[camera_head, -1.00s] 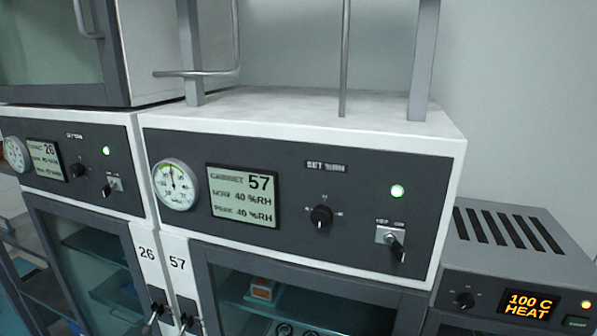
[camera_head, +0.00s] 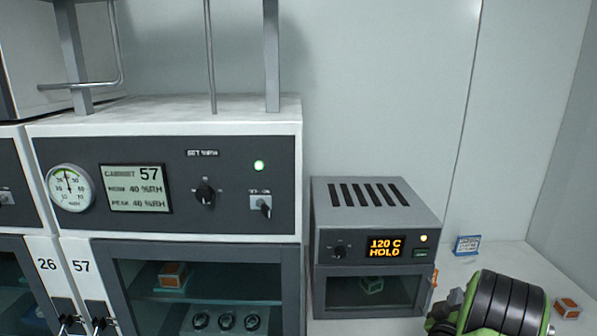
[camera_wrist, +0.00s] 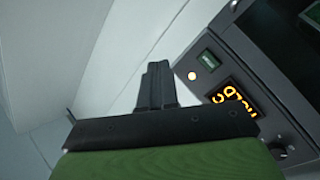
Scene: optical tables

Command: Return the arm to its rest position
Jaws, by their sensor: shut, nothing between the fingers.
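My gripper (camera_wrist: 160,82) shows in the wrist view with its dark fingers together and nothing between them. It is in front of the small grey oven, whose orange display (camera_wrist: 235,100) and lit lamp appear at the right of that view. In the head view, part of my green and black arm (camera_head: 505,305) shows at the lower right, in front and to the right of the oven. The fingertips are not visible in the head view.
Cabinet 57 (camera_head: 230,222) stands at the left with its door closed. The grey oven (camera_head: 330,240) beside it reads 120 C HOLD. A blue-labelled box (camera_head: 467,245) and an orange-topped box (camera_head: 567,307) lie on the white bench. The wall behind is bare.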

